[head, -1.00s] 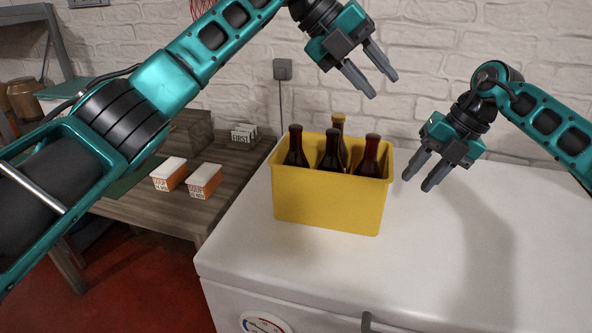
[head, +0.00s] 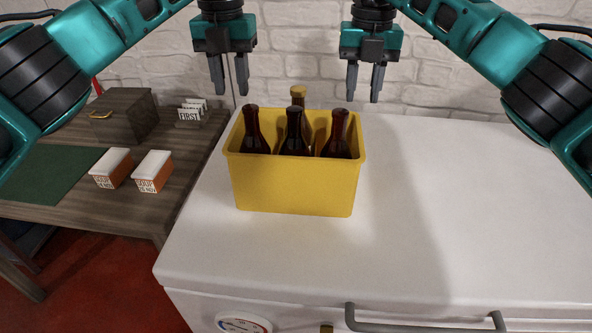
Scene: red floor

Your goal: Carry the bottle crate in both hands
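The yellow bottle crate (head: 295,187) stands upright on the white chest top, a little left of the middle in the head view. Several dark brown bottles stand in it, among them a front bottle (head: 294,133) and a rear one with a tan cap (head: 298,97). My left gripper (head: 229,88) points down above and behind the crate's left side, fingers slightly apart and empty. My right gripper (head: 364,92) points down above and behind its right side, fingers slightly apart and empty. Neither gripper appears to touch the crate.
The white chest top (head: 450,220) is clear to the right of the crate and has a grey handle (head: 425,328) at its front. A wooden table (head: 180,185) at left holds two orange-and-white boxes (head: 153,171), a dark box (head: 122,115) and a green mat (head: 45,172). A white brick wall stands behind.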

